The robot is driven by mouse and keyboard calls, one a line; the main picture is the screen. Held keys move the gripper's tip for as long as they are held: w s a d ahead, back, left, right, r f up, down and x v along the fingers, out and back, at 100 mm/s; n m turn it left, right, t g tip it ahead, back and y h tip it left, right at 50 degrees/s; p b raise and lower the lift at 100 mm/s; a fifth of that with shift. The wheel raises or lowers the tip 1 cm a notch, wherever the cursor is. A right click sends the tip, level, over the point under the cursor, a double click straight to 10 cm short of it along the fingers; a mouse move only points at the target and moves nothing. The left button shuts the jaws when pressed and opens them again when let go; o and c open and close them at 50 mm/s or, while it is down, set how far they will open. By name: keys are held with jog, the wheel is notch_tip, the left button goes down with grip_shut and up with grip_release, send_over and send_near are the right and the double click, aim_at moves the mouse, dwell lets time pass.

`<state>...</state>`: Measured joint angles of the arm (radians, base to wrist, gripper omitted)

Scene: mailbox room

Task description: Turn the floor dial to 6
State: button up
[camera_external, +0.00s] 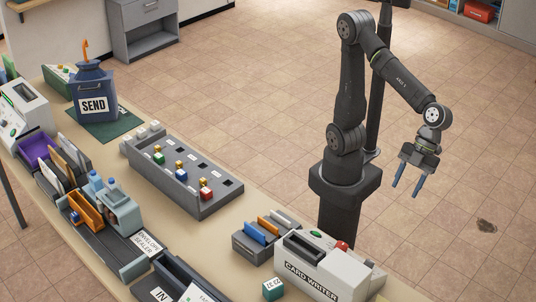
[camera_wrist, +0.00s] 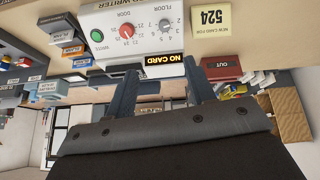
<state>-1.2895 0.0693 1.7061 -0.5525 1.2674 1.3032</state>
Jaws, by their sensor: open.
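A NO CARD display (camera_wrist: 163,59) and green write button (camera_wrist: 97,36) are on the panel.

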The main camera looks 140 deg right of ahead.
jog(key=w+d+f+n+g, duration=0.3)
jog(key=w+f+n+g, duration=0.1)
jog(key=n, duration=0.4)
jog(key=n+g+y, duration=0.3)
jog(key=n+y, duration=0.3)
jog(key=n, duration=1.3)
send_near(370, 260)
jog(key=x, duration=0.8)
jog(key=shift+a+f, duration=0.15)
jog(key=shift+f, duration=0.05)
jog(key=shift+c, duration=0.2)
jog(key=c, duration=0.9)
